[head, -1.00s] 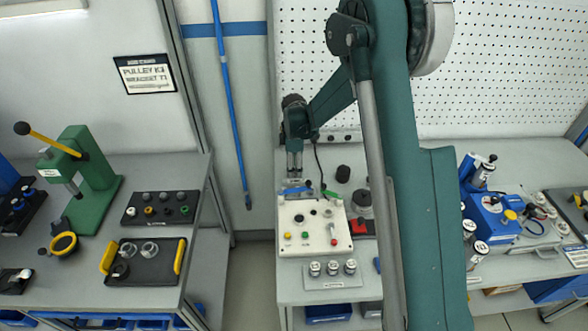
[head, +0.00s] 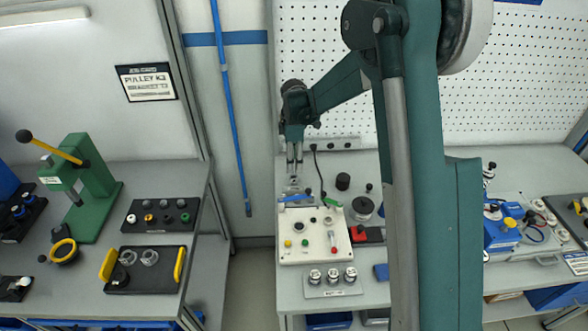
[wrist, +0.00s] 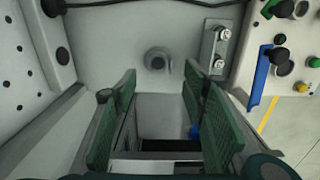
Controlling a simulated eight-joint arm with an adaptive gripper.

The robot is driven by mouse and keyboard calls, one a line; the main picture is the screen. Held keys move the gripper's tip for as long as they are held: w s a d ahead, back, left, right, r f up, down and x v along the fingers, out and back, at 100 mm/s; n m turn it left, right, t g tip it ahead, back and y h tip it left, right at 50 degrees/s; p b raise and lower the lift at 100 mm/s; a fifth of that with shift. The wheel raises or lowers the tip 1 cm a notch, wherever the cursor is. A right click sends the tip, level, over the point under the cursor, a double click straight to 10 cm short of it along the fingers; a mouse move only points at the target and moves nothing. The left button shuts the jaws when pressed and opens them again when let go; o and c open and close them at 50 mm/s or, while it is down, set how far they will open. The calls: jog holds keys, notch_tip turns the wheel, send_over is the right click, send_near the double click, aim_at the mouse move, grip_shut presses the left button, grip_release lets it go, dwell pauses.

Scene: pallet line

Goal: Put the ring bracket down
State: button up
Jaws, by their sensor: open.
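A small grey ring-shaped part, which looks like the ring bracket (wrist: 157,60), lies on the light grey bench top in the wrist view. It sits just beyond my gripper's fingertips, roughly centred between them and apart from both. My gripper (wrist: 160,84) is open, its two green-padded fingers spread wide with nothing between them. In the head view my gripper (head: 294,168) points down over the left part of the middle bench, behind the white button panel (head: 318,250). I cannot make out the ring bracket in the head view.
A metal plate with two bolts (wrist: 215,48) lies right of the ring in the wrist view. The panel's blue lever (wrist: 260,78) stands beyond it. A perforated wall (wrist: 25,75) bounds the left. A dark cylinder (head: 343,181) and a red block (head: 367,234) stand right of my gripper.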

jog(key=shift+r, duration=1.95)
jog(key=s+d+r+m+t, duration=0.2)
jog(key=s+d+r+m, duration=0.25)
jog(key=s+r, duration=0.5)
jog(key=s+d+r+m+t, duration=0.1)
jog(key=s+d+r+m, duration=0.4)
jog(key=s+r, duration=0.45)
jog(key=s+d+m+t, duration=0.2)
jog(key=s+d+m, duration=0.1)
jog(key=s, duration=0.9)
jog(key=s+d+f+m+t, duration=0.1)
jog(key=s+d+m, duration=0.3)
jog(key=s, duration=0.8)
jog(key=shift+s+d+f+m+t, duration=0.15)
jog(key=shift+s+d+m+t, duration=0.1)
jog(key=shift+m+t, duration=0.45)
